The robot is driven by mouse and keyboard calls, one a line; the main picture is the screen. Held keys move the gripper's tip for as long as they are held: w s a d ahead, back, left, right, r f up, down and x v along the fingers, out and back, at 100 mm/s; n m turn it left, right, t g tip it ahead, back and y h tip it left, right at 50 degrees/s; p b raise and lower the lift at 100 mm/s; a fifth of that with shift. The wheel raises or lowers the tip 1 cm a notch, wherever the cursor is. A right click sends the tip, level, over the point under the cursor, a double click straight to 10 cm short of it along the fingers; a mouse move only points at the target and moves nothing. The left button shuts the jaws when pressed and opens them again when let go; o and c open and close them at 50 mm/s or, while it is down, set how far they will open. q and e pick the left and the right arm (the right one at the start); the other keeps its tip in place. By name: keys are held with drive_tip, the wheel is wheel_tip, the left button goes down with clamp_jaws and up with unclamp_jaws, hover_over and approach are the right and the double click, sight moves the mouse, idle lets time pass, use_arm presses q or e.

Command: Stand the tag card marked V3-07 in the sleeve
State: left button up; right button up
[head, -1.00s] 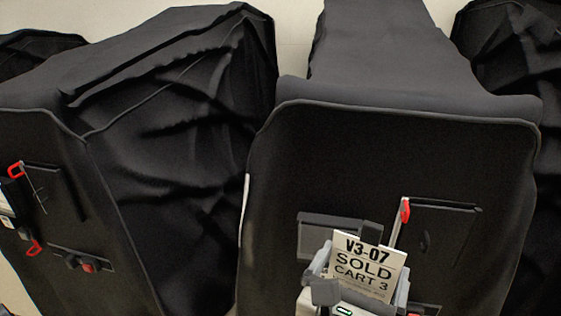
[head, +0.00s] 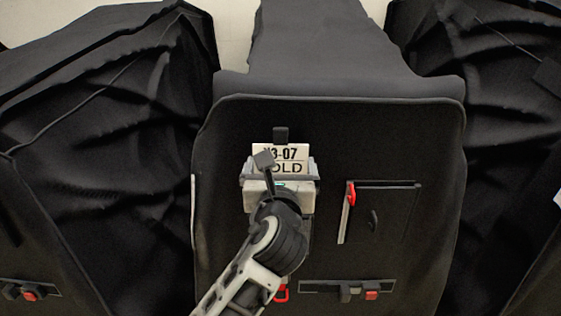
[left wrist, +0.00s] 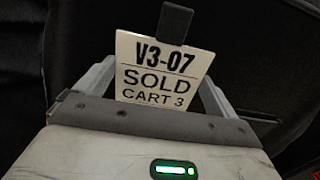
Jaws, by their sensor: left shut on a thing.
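The white tag card (head: 281,152) reads V3-07 over SOLD in black. In the left wrist view the card (left wrist: 160,75) also shows CART 3, and it stands nearly upright with a slight tilt. My left gripper (head: 280,163) is shut on the card, in front of the middle cart's dark front. A dark block overlaps the card's top edge. The card's lower edge is hidden behind the gripper body. I cannot make out the sleeve; the gripper and arm cover that part of the front. My right gripper is not in view.
The black-covered middle cart (head: 330,135) has a red-topped pale strip (head: 347,210) beside a small square flap (head: 387,212). Below is a bar with a red knob (head: 371,294). Other covered carts stand close at left (head: 90,150) and right (head: 500,120).

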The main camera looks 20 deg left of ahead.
use_arm(q)
drive_tip(key=shift+f+b, duration=0.75)
drive_tip(key=shift+f, duration=0.2)
wheel_tip(320, 180, down, 8)
drive_tip(key=b, duration=0.4)
drive_tip(key=shift+f, duration=0.15)
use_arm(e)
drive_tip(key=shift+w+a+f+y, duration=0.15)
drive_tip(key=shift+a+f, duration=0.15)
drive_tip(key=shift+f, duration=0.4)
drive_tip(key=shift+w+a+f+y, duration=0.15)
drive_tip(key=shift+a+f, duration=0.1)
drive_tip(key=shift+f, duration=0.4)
use_arm(q)
drive_tip(key=shift+f, duration=0.2)
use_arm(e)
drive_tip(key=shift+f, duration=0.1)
use_arm(q)
drive_tip(key=shift+f+b, duration=0.5)
drive_tip(key=shift+f, duration=0.25)
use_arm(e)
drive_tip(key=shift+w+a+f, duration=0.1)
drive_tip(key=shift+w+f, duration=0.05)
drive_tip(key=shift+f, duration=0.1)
use_arm(q)
drive_tip(key=shift+f, duration=0.15)
